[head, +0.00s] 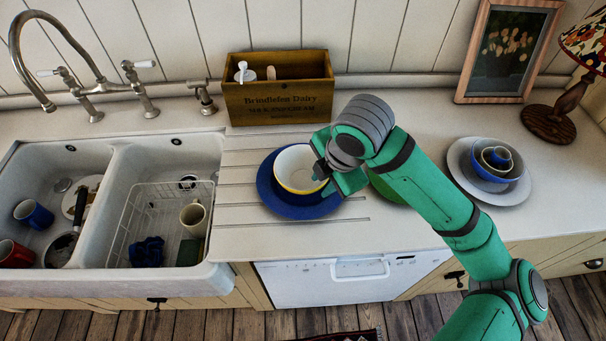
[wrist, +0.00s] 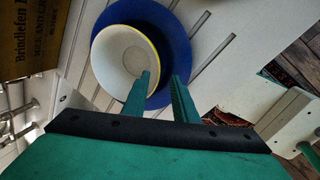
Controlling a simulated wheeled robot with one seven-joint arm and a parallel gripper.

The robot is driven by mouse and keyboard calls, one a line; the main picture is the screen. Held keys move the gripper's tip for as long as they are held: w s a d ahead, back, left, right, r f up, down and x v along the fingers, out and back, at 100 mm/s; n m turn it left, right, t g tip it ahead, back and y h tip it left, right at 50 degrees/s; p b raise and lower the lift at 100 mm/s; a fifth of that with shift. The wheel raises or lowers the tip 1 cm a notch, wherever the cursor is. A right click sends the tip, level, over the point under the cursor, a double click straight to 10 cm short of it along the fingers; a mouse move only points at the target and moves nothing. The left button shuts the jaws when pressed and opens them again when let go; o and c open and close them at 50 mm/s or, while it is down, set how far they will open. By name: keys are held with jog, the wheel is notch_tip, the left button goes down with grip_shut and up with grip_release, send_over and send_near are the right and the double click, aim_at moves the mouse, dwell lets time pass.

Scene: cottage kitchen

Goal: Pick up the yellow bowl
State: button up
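The yellow bowl (head: 296,168) is white inside with a yellow edge and sits upright on a blue plate (head: 283,207) on the ribbed drainboard. In the wrist view the bowl (wrist: 122,58) shows its white inside, and the blue plate (wrist: 177,35) spreads around it. My gripper (head: 325,178) is at the bowl's right side. In the wrist view my gripper (wrist: 160,78) has its fingers apart, one over the bowl's inside and the other outside the rim over the plate. The rim lies between them, with space visible beside the outer finger. Contact with the rim is unclear.
A wooden box (head: 278,100) stands behind the plate. A green dish (head: 385,190) is partly hidden behind my arm. A white plate with stacked bowls (head: 488,190), a lamp (head: 550,122) and a picture frame (head: 508,50) are at right. The double sink (head: 110,205) is left.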

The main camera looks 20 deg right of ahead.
jog(key=shift+x, duration=2.5)
jog(key=shift+w+a, duration=0.15)
jog(key=shift+c, duration=0.6)
jog(key=shift+r, duration=0.1)
grip_shut()
